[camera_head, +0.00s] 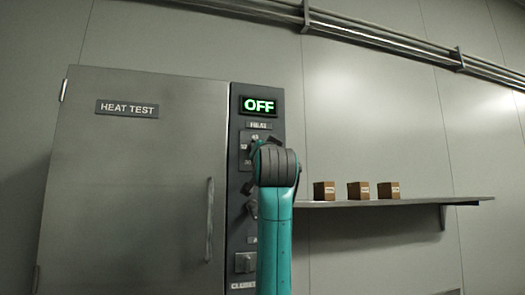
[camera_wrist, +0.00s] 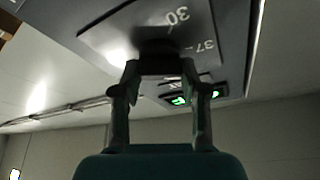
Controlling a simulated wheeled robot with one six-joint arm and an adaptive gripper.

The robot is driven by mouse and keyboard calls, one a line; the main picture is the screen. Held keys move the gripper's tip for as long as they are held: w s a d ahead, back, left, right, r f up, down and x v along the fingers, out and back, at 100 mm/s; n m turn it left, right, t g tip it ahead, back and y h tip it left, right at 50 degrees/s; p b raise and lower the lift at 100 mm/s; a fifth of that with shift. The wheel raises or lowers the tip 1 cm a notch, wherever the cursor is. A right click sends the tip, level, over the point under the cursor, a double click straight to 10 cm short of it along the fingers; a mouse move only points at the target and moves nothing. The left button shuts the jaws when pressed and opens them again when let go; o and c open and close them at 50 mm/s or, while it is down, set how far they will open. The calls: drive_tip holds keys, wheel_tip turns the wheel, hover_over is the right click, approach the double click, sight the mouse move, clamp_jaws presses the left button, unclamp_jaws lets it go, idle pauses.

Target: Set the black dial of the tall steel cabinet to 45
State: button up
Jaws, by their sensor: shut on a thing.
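The tall steel cabinet (camera_head: 150,180) has a "HEAT TEST" plate, and a dark control strip runs down its right side. The black dial (camera_wrist: 160,48) is in front of a grey scale plate in the wrist view, where 30 and 37 can be read. My gripper (camera_wrist: 161,72) is shut on the dial, one finger on each side. In the head view my arm hides most of the dial, and part of its scale plate (camera_head: 244,152) shows. Its pointer cannot be made out. The green display (camera_head: 259,105) above reads OFF.
Lower on the strip are another dark control (camera_head: 250,207), partly hidden, and a switch (camera_head: 245,262). The cabinet door has a long vertical handle (camera_head: 209,220). To the right, a wall shelf (camera_head: 420,201) bears three small brown boxes (camera_head: 359,190). Pipes run along the upper wall.

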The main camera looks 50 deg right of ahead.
drive_tip(key=m+g, duration=0.1)
drive_tip(key=m, duration=0.3)
drive_tip(key=m+g, duration=0.2)
drive_tip(key=m, duration=0.2)
drive_tip(key=m+g, duration=0.2)
drive_tip(key=m, duration=0.2)
idle(0.3)
drive_tip(key=o, duration=1.1)
drive_tip(key=shift+o, duration=0.2)
drive_tip(key=shift+a, duration=0.1)
drive_tip(key=v, duration=1.1)
drive_tip(key=shift+s+a+f, duration=0.15)
drive_tip(key=shift+a+f, duration=0.05)
drive_tip(key=shift+a, duration=0.15)
drive_tip(key=shift+a, duration=0.1)
